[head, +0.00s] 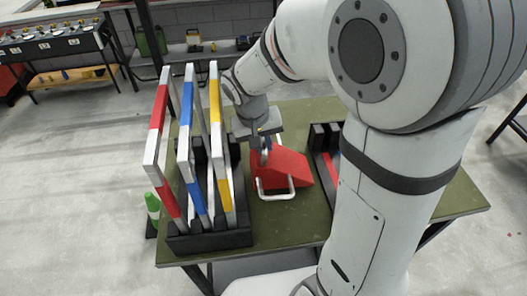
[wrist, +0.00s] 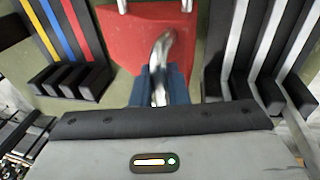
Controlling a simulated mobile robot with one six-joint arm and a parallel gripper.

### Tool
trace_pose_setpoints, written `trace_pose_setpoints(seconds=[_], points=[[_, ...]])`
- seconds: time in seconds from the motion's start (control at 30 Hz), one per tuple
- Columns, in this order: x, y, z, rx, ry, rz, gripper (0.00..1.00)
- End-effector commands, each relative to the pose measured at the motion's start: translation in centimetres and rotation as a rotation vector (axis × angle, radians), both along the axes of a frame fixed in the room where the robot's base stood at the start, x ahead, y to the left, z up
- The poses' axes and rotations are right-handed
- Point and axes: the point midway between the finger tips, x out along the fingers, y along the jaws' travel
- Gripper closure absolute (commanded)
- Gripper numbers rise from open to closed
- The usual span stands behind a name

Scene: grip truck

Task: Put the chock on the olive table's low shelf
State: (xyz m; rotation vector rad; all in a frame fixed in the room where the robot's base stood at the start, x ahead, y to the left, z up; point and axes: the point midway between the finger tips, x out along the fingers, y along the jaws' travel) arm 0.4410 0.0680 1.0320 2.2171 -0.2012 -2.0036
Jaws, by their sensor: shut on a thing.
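The chock (head: 290,168) is a red wedge with pale metal handles, at the olive table top (head: 290,228) between two racks. I cannot tell whether it rests on the top or is just above it. My gripper (head: 264,148) points down at the chock, shut on its metal handle. In the wrist view the blue fingers (wrist: 160,88) close around the bent bar, with the red chock (wrist: 125,32) beyond. A grey surface below the table's front edge looks like the low shelf (head: 262,266); my arm and the table top hide most of it.
A black rack (head: 210,242) with red, blue and yellow striped frames stands left of the chock. Another black rack (head: 325,138) is to the right, partly behind my arm. Open floor (head: 80,200) lies left.

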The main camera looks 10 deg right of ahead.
Motion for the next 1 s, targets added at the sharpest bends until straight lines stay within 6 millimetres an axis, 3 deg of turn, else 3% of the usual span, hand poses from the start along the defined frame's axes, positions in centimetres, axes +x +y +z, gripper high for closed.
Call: trace_pose_setpoints(seconds=[0.2,0.5,0.53,0.77,1.0], points=[[0.0,0.0,-2.9,-0.001,0.001,0.002,1.00],[0.0,0.0,-3.5,0.000,0.001,0.001,1.00],[-0.1,0.0,-3.6,-0.001,0.003,0.000,0.83],[-0.1,0.0,-3.5,-0.001,0.002,0.001,0.65],[-0.1,0.1,-3.4,0.000,0.001,0.002,0.64]])
